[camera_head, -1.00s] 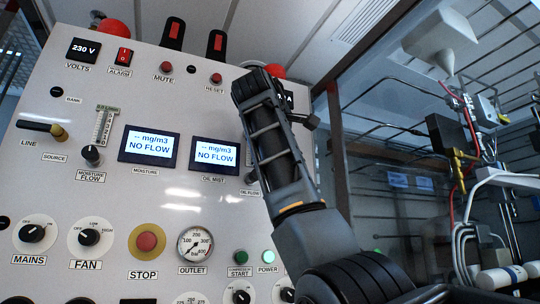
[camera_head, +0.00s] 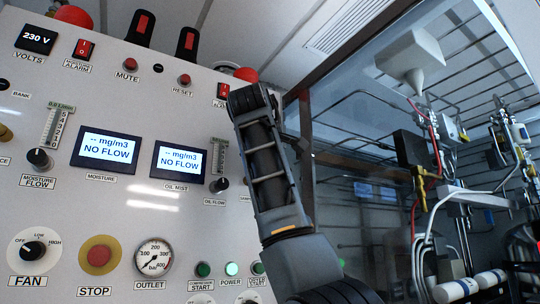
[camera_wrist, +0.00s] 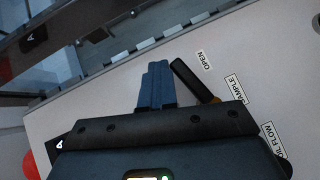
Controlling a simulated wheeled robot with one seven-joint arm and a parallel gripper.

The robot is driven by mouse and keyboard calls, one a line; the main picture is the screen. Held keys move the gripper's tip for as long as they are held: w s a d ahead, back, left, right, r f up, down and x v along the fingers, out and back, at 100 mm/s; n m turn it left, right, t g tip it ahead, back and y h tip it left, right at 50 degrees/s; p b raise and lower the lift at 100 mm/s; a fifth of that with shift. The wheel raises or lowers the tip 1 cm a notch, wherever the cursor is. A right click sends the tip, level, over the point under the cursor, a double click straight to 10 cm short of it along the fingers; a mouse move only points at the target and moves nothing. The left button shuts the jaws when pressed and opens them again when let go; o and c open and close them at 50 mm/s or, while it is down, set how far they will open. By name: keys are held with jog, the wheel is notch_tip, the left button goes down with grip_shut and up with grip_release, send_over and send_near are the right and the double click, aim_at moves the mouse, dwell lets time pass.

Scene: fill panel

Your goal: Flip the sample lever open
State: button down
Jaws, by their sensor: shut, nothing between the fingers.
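The sample lever (camera_wrist: 192,80) is a black handle with a brass-coloured base in the wrist view. It slants up-left from its base, with its tip near the OPEN label (camera_wrist: 204,59). The SAMPLE label (camera_wrist: 236,90) is to the right of its base. My gripper (camera_wrist: 154,70) is shut and empty, just left of the lever. The fingertips are close to the handle's tip; I cannot tell whether they touch. In the head view my arm hides the lever and the fingers.
The white panel (camera_head: 120,215) carries displays, knobs and a round outlet gauge (camera_head: 153,258) left of my arm. A red dome (camera_head: 246,74) sticks out near my wrist. A dark frame post (camera_head: 306,150) and a glazed cabinet with pipes stand on the right.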

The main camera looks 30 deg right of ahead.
jog(key=shift+d+f+y, duration=0.15)
jog(key=shift+y, duration=0.15)
jog(key=shift+f+m+p, duration=0.15)
jog(key=shift+m+p, duration=0.15)
jog(key=shift+p, duration=0.05)
dwell(0.8)
dwell(0.6)
jog(key=s+a+r, duration=0.1)
jog(key=s+r, duration=0.6)
jog(key=r, duration=0.4)
jog(key=shift+a, duration=0.2)
dwell(0.3)
